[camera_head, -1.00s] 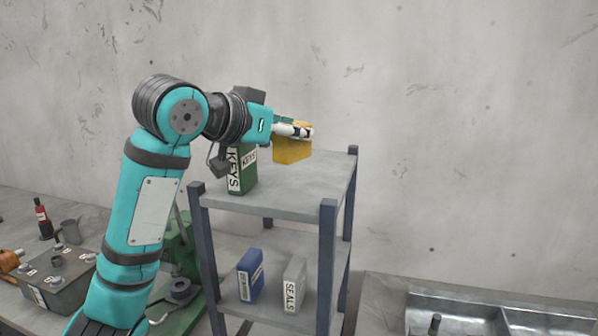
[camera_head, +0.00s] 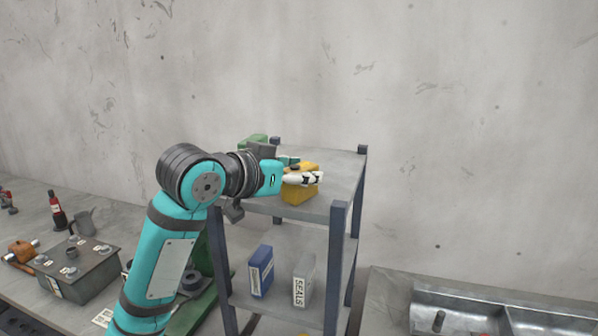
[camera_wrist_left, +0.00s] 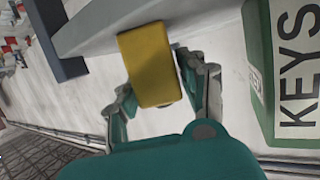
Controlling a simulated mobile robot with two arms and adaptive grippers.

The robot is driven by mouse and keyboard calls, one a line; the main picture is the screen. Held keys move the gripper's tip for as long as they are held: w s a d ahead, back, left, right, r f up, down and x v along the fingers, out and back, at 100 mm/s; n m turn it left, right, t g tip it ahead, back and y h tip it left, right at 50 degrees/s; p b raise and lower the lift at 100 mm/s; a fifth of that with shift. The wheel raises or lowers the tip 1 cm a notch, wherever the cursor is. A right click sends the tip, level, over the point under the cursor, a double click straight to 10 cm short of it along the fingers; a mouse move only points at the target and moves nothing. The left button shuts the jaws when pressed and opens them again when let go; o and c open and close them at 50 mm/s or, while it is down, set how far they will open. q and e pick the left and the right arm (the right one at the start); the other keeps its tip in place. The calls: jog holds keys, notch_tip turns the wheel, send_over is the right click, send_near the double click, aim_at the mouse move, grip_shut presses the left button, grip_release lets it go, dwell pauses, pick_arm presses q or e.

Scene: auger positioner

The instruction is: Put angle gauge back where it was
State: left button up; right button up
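A yellow block (camera_head: 297,195) is between the fingers of my left gripper (camera_head: 303,179). I cannot tell for sure that it is the angle gauge. In the left wrist view, the yellow block (camera_wrist_left: 150,62) sits between the two fingers (camera_wrist_left: 160,85), which close on its sides. In the head view it appears at the front edge of the upper shelf (camera_head: 335,170); I cannot tell whether it touches the shelf. The fingers partly cover it. My right gripper is out of view.
A green KEYS box (camera_wrist_left: 290,70) stands close beside the gripper; my arm mostly hides it in the head view. Blue (camera_head: 261,271) and grey SEALS (camera_head: 303,279) boxes stand on the lower shelf. A metal sink (camera_head: 470,305) is at right. The upper shelf's right part is clear.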

pick_arm(q)
jog(key=shift+o, duration=1.1)
jog(key=shift+r, duration=0.25)
jog(key=b+v, duration=0.1)
jog(key=v, duration=0.1)
jog(key=b+v, duration=0.1)
jog(key=shift+s+a+f+b, duration=0.2)
jog(key=shift+s+a+b, duration=0.05)
jog(key=shift+b, duration=0.05)
jog(key=b+v, duration=0.1)
jog(key=v, duration=0.3)
jog(key=b+v, duration=0.2)
jog(key=v, duration=0.2)
jog(key=shift+s+r, duration=0.1)
jog(key=shift+r, duration=0.2)
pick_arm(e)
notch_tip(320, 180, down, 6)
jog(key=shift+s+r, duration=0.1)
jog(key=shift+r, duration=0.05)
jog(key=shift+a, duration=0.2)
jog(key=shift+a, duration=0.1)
